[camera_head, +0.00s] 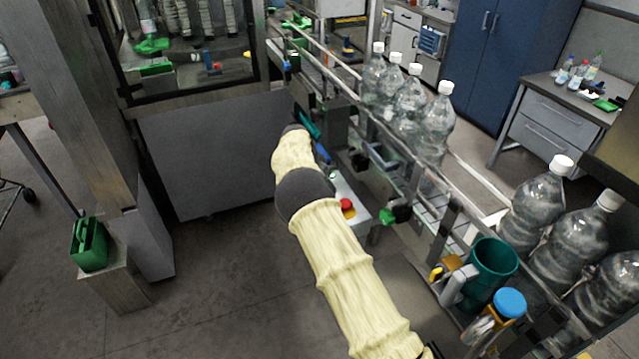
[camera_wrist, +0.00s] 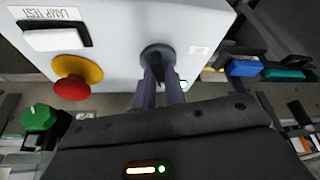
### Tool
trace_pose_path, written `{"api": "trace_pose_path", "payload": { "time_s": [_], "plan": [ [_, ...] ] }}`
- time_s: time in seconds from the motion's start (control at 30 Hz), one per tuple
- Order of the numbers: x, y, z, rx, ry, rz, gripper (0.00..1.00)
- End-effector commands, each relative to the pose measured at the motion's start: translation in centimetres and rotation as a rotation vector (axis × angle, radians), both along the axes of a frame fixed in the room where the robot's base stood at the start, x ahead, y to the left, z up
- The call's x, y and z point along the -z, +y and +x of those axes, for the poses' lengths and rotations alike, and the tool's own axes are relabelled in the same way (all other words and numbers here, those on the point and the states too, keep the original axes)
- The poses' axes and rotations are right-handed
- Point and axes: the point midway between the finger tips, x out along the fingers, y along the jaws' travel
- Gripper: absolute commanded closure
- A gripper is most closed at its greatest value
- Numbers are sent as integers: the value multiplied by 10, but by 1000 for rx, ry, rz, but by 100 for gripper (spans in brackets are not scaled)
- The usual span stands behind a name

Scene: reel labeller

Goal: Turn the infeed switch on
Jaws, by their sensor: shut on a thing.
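In the wrist view, the two dark fingers of my gripper (camera_wrist: 160,82) are closed around a dark round rotary switch (camera_wrist: 156,52) on the sloping face of a pale grey control box (camera_wrist: 118,38). The fingers cover most of the switch, so which way its handle points is hidden. A small label beside it is too small to read. In the head view, my arm hides the switch and the fingers; part of the control box (camera_head: 356,226) shows to the right of the arm.
A red push button on a yellow collar (camera_wrist: 72,84) and a white "LAMP TEST" button (camera_wrist: 54,39) share the box. A green knob (camera_wrist: 38,118) is nearby. The conveyor rail (camera_head: 440,192) with large clear bottles (camera_head: 434,124) runs along the right.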

Motion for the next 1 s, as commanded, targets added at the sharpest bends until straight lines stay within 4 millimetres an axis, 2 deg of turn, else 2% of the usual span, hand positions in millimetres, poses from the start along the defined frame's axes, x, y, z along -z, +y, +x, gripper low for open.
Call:
{"api": "trace_pose_path", "payload": {
  "time_s": [0.2, 0.4, 1.0],
  "plan": [
    [-2, 0, 3, 178, -6, 1, 100],
    [-1, 1, 3, 285, -5, 1, 100],
    [-1, 1, 3, 365, -3, 3, 100]
  ]
}}
